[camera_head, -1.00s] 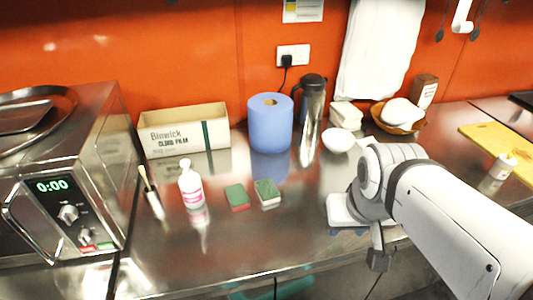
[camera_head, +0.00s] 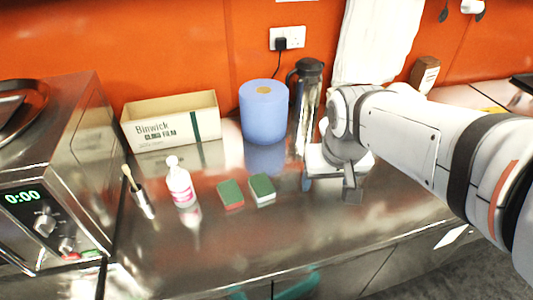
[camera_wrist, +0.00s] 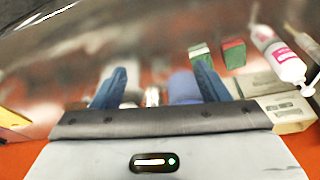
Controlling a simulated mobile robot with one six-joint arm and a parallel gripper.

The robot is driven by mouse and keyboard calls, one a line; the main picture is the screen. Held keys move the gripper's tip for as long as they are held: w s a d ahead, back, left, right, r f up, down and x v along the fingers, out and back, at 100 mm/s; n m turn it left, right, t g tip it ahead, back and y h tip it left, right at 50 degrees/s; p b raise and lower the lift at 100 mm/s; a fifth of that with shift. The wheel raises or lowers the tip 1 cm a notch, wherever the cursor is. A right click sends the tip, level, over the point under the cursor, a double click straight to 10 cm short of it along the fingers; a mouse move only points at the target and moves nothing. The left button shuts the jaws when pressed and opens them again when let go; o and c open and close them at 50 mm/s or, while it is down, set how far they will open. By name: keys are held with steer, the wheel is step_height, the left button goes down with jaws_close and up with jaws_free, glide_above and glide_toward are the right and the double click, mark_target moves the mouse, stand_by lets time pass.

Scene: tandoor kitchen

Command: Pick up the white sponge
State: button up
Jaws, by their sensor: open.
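The white sponge (camera_head: 262,188), with a green top and white body, lies on the steel counter. It also shows in the wrist view (camera_wrist: 200,52), beyond the tip of the blue finger on the right. A similar sponge with a red body (camera_head: 230,194) lies just left of it in the head view and shows in the wrist view too (camera_wrist: 233,53). My gripper (camera_wrist: 160,70) is open with nothing between its blue fingers. In the head view it is right of the white sponge, apart from it, and mostly hidden by my wrist.
A white bottle with a pink label (camera_head: 181,184) and a small pot with a brush (camera_head: 142,204) stand left of the sponges. A cling film box (camera_head: 172,130), blue paper roll (camera_head: 264,115) and flask (camera_head: 305,105) stand behind. The front counter is clear.

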steer(key=o, duration=0.3)
steer(key=w+a+f, duration=0.2)
steer(key=w, duration=0.2)
steer(key=w+a+f+n+g, duration=0.1)
steer(key=w+a+f, duration=0.1)
steer(key=w, duration=0.3)
steer(key=w+a+f+n+b, duration=0.1)
steer(key=w+a+f, duration=0.1)
steer(key=w, duration=0.2)
steer(key=shift+w+a+f+g, duration=0.2)
steer(key=shift+w+f+g, duration=0.1)
steer(key=shift+o, duration=0.2)
steer(key=n+g, duration=0.1)
steer(key=n, duration=0.1)
glide_above(262, 183)
steer(key=f, duration=0.5)
steer(key=f+b, duration=0.1)
steer(key=f, duration=0.5)
steer(key=shift+w+d, duration=0.2)
steer(key=shift+w+a+f, duration=0.1)
steer(key=shift+a+f, duration=0.1)
steer(key=shift+f, duration=0.5)
steer(key=f, duration=0.2)
steer(key=f+p, duration=0.1)
steer(key=f, duration=0.1)
steer(key=f+p, duration=0.1)
steer(key=f, duration=0.2)
steer(key=shift+s, duration=0.25)
steer(key=shift+c, duration=0.3)
steer(key=c, duration=1)
